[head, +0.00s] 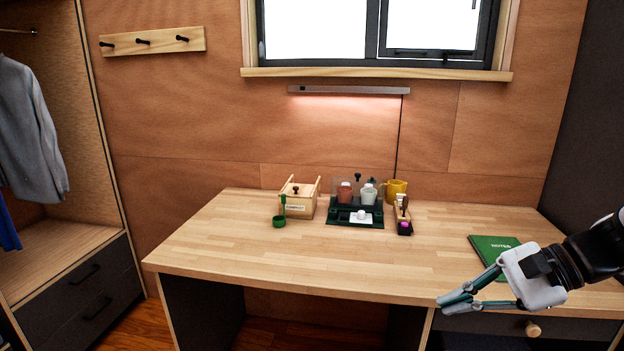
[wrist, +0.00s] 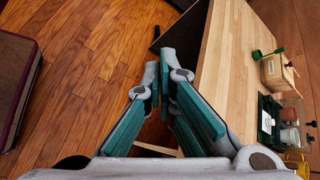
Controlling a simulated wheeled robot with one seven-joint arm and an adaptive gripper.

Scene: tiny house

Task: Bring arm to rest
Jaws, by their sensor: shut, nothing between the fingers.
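My gripper (head: 440,302) is at the lower right of the head view, at the front edge of the wooden desk (head: 300,255). Its fingers point left and are shut with nothing between them. In the wrist view the fingers of my gripper (wrist: 164,80) come together over the wooden floor, beside the desk's edge. My arm comes in from the right side of the head view and partly covers a green notebook (head: 492,246) on the desk.
A wooden box (head: 298,206), a green scoop (head: 279,221), a dark tray (head: 345,222) with cups, and a yellow mug (head: 396,189) stand at the desk's back. The desk's left and front are clear. A wardrobe with drawers (head: 75,300) stands at left.

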